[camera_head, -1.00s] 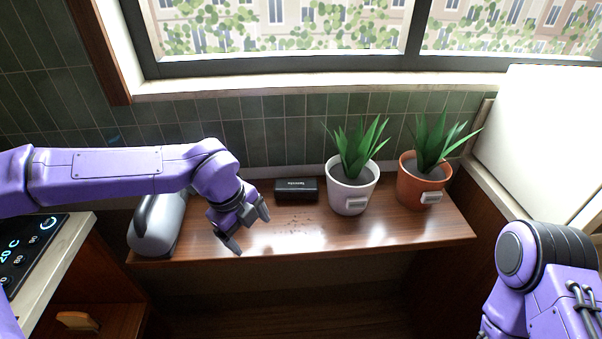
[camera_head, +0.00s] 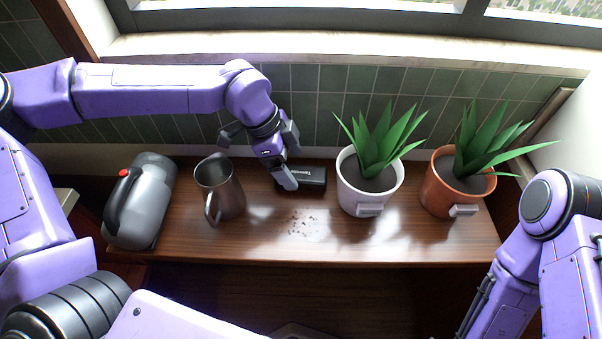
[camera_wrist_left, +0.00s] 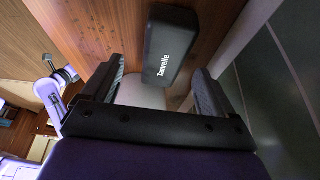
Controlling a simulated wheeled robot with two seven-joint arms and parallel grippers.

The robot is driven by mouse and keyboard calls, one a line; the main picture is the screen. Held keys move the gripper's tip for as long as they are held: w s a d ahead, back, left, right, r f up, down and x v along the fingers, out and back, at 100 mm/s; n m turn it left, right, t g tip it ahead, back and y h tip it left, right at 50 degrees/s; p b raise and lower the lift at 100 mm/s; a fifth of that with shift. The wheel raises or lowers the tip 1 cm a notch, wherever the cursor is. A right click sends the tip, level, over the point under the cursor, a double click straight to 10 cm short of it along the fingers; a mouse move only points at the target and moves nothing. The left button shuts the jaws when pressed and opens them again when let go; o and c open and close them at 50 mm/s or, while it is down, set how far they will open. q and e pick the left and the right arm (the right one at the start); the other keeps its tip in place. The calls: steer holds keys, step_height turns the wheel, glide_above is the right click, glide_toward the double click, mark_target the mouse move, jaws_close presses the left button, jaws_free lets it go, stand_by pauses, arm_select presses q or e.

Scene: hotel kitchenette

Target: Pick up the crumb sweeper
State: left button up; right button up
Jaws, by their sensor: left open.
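The crumb sweeper appears to be the small black block with white lettering (camera_head: 312,178), lying on the wooden shelf near the tiled wall. My left gripper (camera_head: 290,158) is open at the block's left end, tilted downward. In the left wrist view the block (camera_wrist_left: 172,45) lies ahead of the open left gripper (camera_wrist_left: 157,85), beyond and between its two fingers, with a gap and not gripped. My right arm shows at the right of the head view, its gripper out of frame. A small purple and dark part of mine, perhaps the right gripper, shows in the wrist view.
A metal pitcher (camera_head: 222,190) and a grey kettle-like vessel (camera_head: 142,205) stand left of the gripper. A white-potted plant (camera_head: 368,190) stands close right of the block, then a terracotta-potted plant (camera_head: 446,192). Crumbs (camera_head: 303,224) lie on the shelf (camera_head: 262,235) in front.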

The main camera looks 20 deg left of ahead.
mark_target(299, 172)
arm_select(q)
steer(key=x, duration=0.2)
steer(key=p+x, duration=0.1)
steer(key=x, duration=0.1)
steer(key=shift+w+d+f, duration=0.1)
steer(key=shift+w+f, duration=0.2)
steer(key=shift+f, duration=0.05)
steer(key=shift+d+f, duration=0.15)
steer(key=shift+f, duration=0.2)
steer(key=c, duration=1.1)
